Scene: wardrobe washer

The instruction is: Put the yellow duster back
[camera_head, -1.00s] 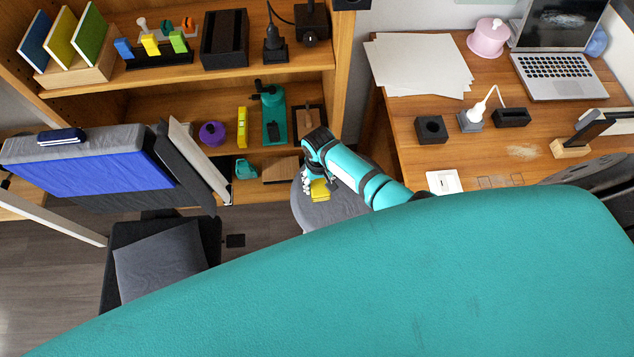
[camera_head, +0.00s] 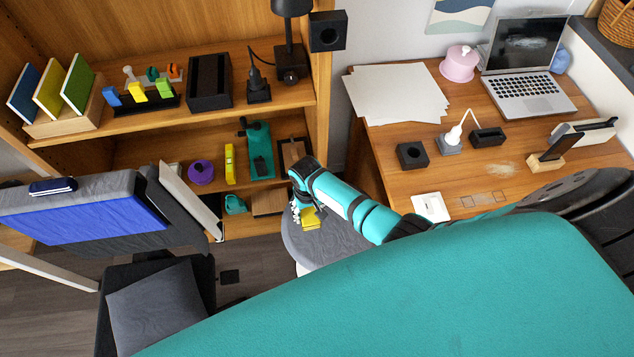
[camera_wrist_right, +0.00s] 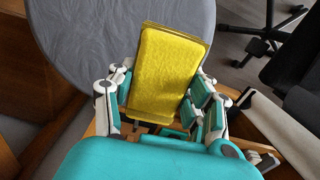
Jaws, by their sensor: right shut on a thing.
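The yellow duster (camera_head: 311,217) is a flat yellow block in my right gripper (camera_head: 305,211), above a round grey-topped stool (camera_head: 330,246). In the right wrist view, the duster (camera_wrist_right: 165,75) stands out between the fingers of my right gripper (camera_wrist_right: 160,97), which are shut on its two sides. The grey round top (camera_wrist_right: 100,40) shows behind it; I cannot tell whether the duster touches it. My left gripper is not in view.
A wooden shelf unit (camera_head: 115,137) stands at left with a black rack (camera_head: 140,103) of coloured blocks, a teal tool (camera_head: 260,150) and a yellow bar (camera_head: 230,164). A wooden desk (camera_head: 380,150) with a laptop (camera_head: 525,82) is at right. A blue-sided ironing board (camera_head: 90,228) and a dark chair (camera_head: 155,305) are at left.

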